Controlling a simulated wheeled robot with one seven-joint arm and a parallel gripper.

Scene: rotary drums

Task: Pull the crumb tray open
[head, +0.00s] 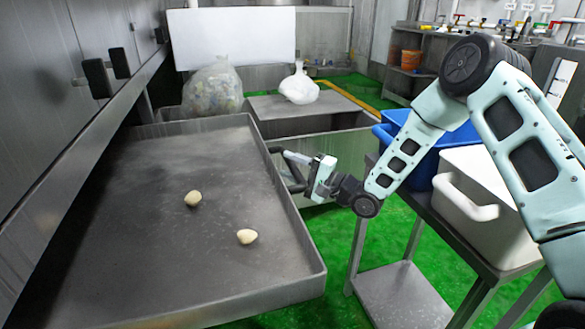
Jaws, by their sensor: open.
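The crumb tray (160,235) is a wide, shallow grey metal tray with a raised rim, in the left half of the head view. Much of its floor shows below the machine body on the left. Two pale, rounded lumps lie on it, one near the middle (193,198) and one toward the right rim (247,236). My gripper (284,170) is at the outer side of the tray's right rim, with its dark fingers apart and pointing left. I cannot tell whether the fingers touch the rim. No handle on the tray is clearly visible.
A steel cart (405,295) with a blue bin (395,120) and a white crate (490,190) stands close on the right, below my arm. A metal bin (345,150) stands behind my gripper. Green floor (325,235) is free between tray and cart.

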